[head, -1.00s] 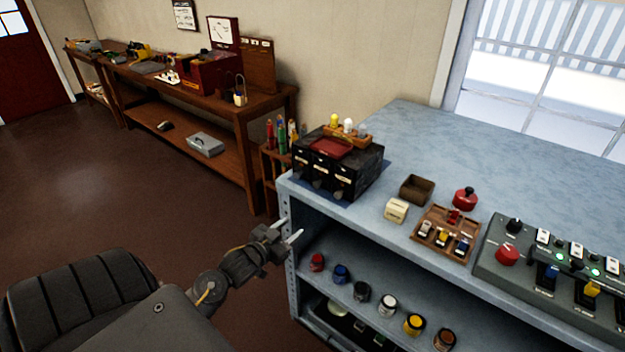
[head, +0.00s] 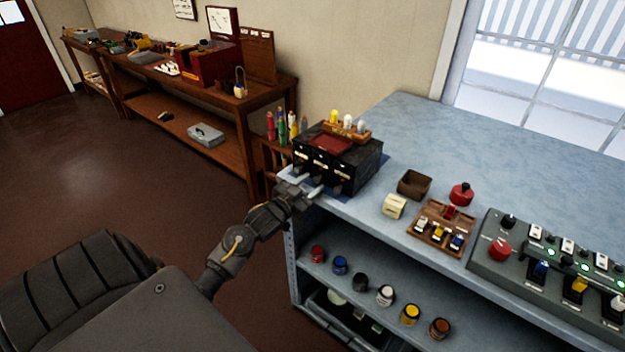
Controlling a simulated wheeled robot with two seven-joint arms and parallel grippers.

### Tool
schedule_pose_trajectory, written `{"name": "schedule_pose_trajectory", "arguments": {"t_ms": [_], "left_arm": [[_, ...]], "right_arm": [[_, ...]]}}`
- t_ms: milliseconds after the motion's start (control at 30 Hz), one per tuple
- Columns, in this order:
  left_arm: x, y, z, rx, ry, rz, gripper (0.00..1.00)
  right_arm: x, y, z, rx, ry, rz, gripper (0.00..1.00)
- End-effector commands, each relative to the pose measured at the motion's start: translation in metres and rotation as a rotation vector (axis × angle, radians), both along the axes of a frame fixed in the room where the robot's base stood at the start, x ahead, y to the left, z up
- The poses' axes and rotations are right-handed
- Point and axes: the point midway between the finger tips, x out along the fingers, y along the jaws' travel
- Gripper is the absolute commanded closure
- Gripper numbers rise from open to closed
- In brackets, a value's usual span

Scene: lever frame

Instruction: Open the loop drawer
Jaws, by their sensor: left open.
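A small black drawer cabinet (head: 362,168) stands at the left front corner of the blue-grey bench. Its drawer fronts, with small pale labels and dark pulls, face me. Which pull is the loop is too small to tell. I cannot tell whether the fingers touch a pull. The gripper partly hides the lower part of those fronts. My right gripper is not in view.
On the cabinet sit a red pad (head: 331,145) and a wooden tray (head: 352,133) with bulbs. A brown box (head: 414,184), a cream box (head: 393,206) and a control panel (head: 540,270) stand to the right. Several jars stand on the shelf below.

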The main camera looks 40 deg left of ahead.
Motion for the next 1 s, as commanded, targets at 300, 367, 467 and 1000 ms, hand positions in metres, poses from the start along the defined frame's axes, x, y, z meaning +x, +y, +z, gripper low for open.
{"name": "schedule_pose_trajectory", "arguments": {"t_ms": [300,367,467,1000], "left_arm": [[0.017,0.000,0.000,0.000,0.000,-0.001,0.57],[0.017,0.000,0.000,0.000,0.000,-0.001,0.57],[0.017,0.000,0.000,0.000,0.000,-0.001,0.57],[0.017,0.000,0.000,0.000,0.000,-0.001,1.00]], "right_arm": [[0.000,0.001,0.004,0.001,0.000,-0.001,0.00],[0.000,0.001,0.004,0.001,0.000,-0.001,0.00],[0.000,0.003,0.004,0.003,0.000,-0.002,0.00],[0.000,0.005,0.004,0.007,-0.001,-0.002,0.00]]}}
